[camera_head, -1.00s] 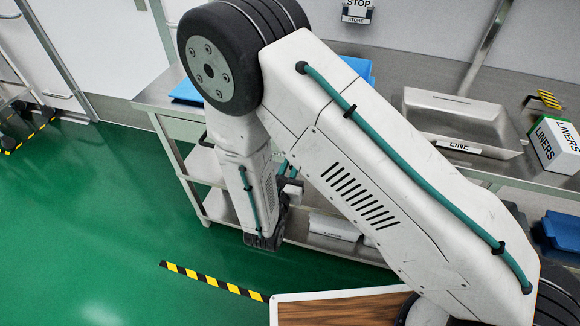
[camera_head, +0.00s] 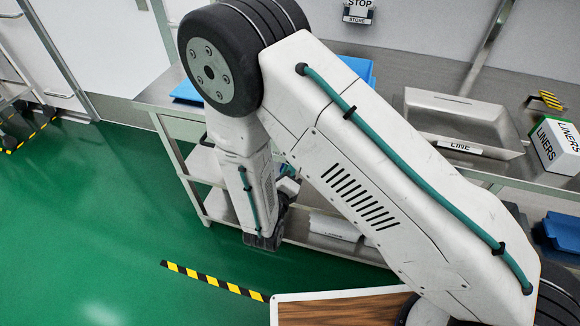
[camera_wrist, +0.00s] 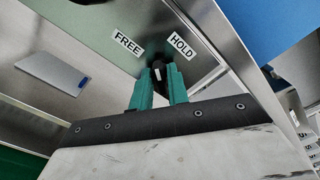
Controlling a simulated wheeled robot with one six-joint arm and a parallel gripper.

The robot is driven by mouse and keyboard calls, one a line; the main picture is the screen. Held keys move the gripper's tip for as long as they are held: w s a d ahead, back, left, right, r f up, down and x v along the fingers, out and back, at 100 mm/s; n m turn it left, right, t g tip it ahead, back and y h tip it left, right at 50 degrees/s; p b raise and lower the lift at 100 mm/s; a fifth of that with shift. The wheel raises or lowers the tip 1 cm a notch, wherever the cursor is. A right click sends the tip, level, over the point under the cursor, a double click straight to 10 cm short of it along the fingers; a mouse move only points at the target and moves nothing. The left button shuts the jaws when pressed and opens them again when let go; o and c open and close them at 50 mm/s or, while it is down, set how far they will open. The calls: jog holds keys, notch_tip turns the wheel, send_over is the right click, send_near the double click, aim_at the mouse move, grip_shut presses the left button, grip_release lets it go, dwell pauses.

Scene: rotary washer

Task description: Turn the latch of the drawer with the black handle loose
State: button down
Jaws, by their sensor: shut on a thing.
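In the wrist view, my gripper (camera_wrist: 159,76) has its two teal fingers closed around a small black latch (camera_wrist: 157,65) on a grey metal face. A FREE label (camera_wrist: 127,44) is up and left of the latch, and a HOLD label (camera_wrist: 182,46) is up and right. The latch's exact angle is hard to tell, as the fingers cover much of it. A dark piece, perhaps the black handle (camera_wrist: 86,2), is cut off at the top edge. In the head view, my arm hides the drawer front and latch.
A steel table (camera_head: 152,98) runs along the wall, with a sink basin (camera_head: 455,112) and a LINERS box (camera_head: 556,143) on it. A lower shelf (camera_head: 222,207) is below. The green floor (camera_head: 90,220) is open at left. A pale, blue-ended piece (camera_wrist: 50,70) shows in the wrist view.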

jog(key=n, duration=0.6)
jog(key=shift+a+f, duration=0.1)
dwell(0.5)
jog(key=c, duration=1.5)
grip_release()
jog(key=v, duration=0.7)
jog(key=shift+s+a, duration=0.15)
jog(key=shift+s, duration=0.2)
